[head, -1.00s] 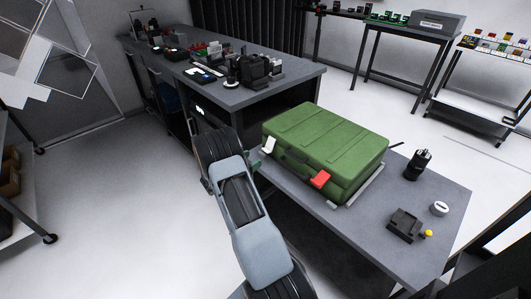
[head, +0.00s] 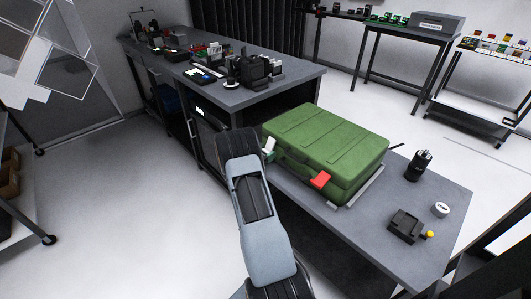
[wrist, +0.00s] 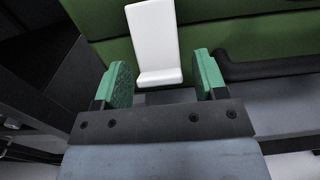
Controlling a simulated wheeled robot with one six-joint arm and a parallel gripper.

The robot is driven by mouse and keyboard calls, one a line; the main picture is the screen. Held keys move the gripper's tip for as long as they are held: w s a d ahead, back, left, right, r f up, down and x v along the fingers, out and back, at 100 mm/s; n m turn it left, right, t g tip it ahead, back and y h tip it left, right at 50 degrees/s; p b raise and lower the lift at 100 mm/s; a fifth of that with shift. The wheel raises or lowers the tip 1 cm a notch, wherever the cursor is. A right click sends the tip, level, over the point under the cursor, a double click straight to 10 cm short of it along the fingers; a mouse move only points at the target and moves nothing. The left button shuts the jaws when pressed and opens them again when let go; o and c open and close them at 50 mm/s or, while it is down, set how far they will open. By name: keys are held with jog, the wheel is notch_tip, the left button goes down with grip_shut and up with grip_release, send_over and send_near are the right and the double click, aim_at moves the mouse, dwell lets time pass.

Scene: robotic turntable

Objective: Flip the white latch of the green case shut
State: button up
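The green case (head: 325,145) lies flat on the grey table. Its white latch (head: 269,144) is at the left of the front side and stands tilted out from the case. In the wrist view the white latch (wrist: 154,42) stands upright in the picture, just beyond and between the green fingertips. My gripper (wrist: 161,82) is open, with the fingers apart on either side of the latch's lower end and nothing between them that I can see gripped. In the head view my arm hides most of the gripper.
The red latch (head: 320,180) is on the case's front right, and the dark handle (wrist: 265,66) is right of the white latch. A black device (head: 407,225), a black cylinder (head: 418,165) and a white round part (head: 441,209) stand at the table's right.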

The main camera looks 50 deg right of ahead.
jog(key=c, duration=0.8)
jog(key=shift+d+f+h+b, duration=0.15)
jog(key=shift+f+h+b, duration=0.25)
jog(key=shift+b, duration=0.6)
jog(key=shift+d+f+h+b, duration=0.15)
jog(key=shift+f+h+b, duration=0.15)
jog(key=shift+b, duration=0.4)
jog(key=shift+d+r+h+b, duration=0.25)
jog(key=shift+h+b, duration=0.35)
jog(key=shift+b, duration=0.15)
jog(key=o, duration=0.9)
jog(key=shift+r, duration=0.1)
jog(key=shift+a, duration=0.1)
